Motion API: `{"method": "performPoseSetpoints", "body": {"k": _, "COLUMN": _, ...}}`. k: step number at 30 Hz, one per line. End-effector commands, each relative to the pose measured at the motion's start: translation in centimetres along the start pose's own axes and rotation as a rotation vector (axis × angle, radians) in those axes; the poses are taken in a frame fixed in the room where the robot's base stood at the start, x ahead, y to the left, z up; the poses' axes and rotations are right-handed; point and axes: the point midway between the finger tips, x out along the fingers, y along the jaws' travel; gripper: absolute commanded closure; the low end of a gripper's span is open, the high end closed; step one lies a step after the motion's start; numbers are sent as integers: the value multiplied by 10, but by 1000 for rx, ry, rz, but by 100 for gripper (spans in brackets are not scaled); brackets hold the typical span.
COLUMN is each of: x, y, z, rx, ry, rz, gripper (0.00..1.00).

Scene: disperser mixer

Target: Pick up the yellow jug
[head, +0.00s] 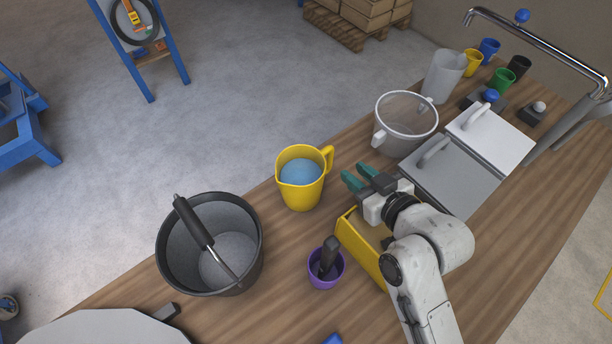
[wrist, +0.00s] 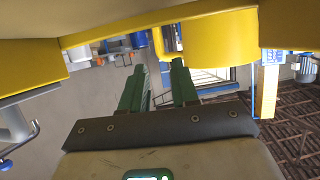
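The yellow jug (head: 303,195) stands upright on the wooden bench in the head view, with blue contents inside. Its handle (head: 329,157) points up and right, toward my gripper (head: 352,176). My gripper is just right of the jug, its two teal fingers pointing left, with a gap between jug and fingertips. In the wrist view my gripper (wrist: 157,78) has its green fingers apart with nothing between them. Yellow surfaces fill the upper part of that view; I cannot tell which of them belong to the jug.
A yellow box (head: 362,250) lies below my gripper. A purple cup (head: 326,280) with a dark tool stands nearby, and a black bucket (head: 232,255) is at left. Bare wood surrounds the jug.

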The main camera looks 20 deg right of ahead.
Motion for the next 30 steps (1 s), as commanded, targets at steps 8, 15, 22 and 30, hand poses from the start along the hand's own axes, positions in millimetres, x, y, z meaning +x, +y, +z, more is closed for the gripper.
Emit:
{"method": "performPoseSetpoints", "body": {"k": 8, "x": 33, "y": 0, "z": -1, "rx": 1, "ry": 1, "rz": 0, "gripper": 71}}
{"method": "performPoseSetpoints", "body": {"k": 15, "x": 56, "y": 2, "z": 0, "rx": 0, "ry": 0, "rz": 1, "gripper": 71}}
{"method": "performPoseSetpoints", "body": {"k": 22, "x": 83, "y": 2, "z": 2, "rx": 0, "ry": 1, "rz": 1, "gripper": 71}}
{"method": "performPoseSetpoints", "body": {"k": 30, "x": 86, "y": 2, "z": 4, "rx": 0, "ry": 0, "rz": 1, "gripper": 71}}
